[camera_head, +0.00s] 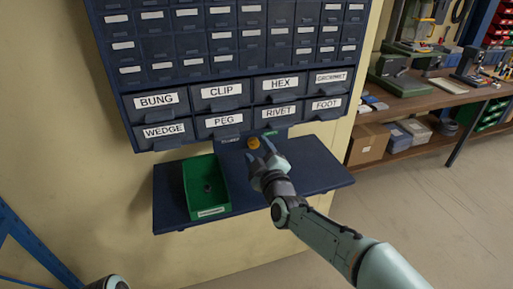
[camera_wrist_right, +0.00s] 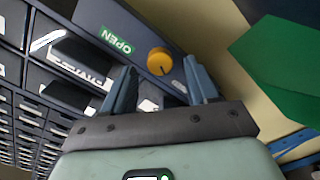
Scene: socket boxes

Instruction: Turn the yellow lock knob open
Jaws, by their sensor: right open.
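The yellow lock knob (camera_head: 253,142) sits on the dark blue strip under the drawers. In the right wrist view the knob (camera_wrist_right: 158,60) shows a small dark mark near its lower edge, on the side away from the green OPEN label (camera_wrist_right: 116,40). My right gripper (camera_head: 262,156) is in front of the knob, its fingers pointing at it. In the right wrist view its open fingers (camera_wrist_right: 161,73) stand on either side of the knob with gaps, and nothing is held. My left gripper is out of view.
A shelf (camera_head: 315,170) juts out below the drawers. A green bin (camera_head: 221,190) with a small dark item inside stands on it, left of my right gripper. Labelled drawers such as RIVET (camera_head: 279,112) hang just above. A workbench (camera_head: 415,103) stands at the right.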

